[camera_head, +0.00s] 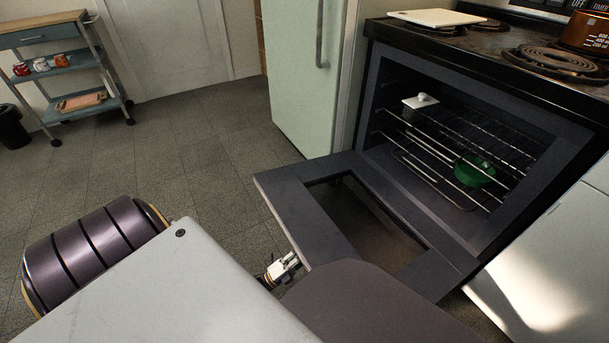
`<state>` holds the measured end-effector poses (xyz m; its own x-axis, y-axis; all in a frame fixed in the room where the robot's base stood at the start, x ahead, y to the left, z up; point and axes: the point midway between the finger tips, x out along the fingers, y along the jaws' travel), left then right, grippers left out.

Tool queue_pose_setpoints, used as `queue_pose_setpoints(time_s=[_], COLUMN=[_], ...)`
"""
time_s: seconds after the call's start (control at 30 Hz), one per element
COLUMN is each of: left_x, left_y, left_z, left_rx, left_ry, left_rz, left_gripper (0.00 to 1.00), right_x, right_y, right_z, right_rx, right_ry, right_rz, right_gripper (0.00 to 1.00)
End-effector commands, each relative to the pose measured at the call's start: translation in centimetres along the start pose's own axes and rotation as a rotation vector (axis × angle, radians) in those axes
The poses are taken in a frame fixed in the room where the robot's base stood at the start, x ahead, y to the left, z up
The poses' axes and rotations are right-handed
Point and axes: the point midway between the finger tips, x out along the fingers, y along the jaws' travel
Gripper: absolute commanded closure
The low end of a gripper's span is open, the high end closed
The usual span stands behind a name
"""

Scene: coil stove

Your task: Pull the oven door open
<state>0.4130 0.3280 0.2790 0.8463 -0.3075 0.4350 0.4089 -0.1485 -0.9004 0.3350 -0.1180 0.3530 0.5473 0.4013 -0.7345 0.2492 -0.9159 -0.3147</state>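The dark oven door (305,222) is folded down, well open, close to level, with a glass window (368,222) in its middle. The oven cavity (385,85) is exposed behind it. A small part of my gripper (285,267), apparently the left one, shows at the outer edge of the door. My own body hides most of it, so I cannot tell whether its fingers are open or touch the door or its handle. The handle is hidden. My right gripper is not in view.
Inside the oven are wire racks (437,148), a green pot (474,171) and a white-lidded dish (420,104). A pale green fridge (300,75) stands left of the oven. A shelf cart (60,62) stands far left. The floor (190,150) between is clear.

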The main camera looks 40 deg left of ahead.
Motion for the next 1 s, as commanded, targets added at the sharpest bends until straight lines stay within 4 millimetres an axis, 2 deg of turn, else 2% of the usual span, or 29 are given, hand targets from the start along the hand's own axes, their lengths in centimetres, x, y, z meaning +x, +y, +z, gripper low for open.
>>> queue_pose_setpoints(time_s=[0.3, 0.33, 0.5, 1.0], left_x=[-0.12, -0.12, -0.08, -0.38], left_y=[0.01, 0.01, 0.00, 0.02], left_z=[0.10, 0.10, 0.06, 0.02], left_rx=[0.001, 0.001, 0.000, 0.000], left_ry=[-0.001, -0.001, -0.001, 0.000], left_rz=[0.002, 0.002, 0.001, 0.000], left_gripper=[1.00, 0.74, 0.54, 0.54], right_x=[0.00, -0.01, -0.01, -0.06], right_y=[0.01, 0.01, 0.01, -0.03], right_z=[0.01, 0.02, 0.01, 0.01], right_rx=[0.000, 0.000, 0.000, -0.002], right_ry=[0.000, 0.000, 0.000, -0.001], right_rz=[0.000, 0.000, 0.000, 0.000], right_gripper=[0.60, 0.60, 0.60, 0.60])
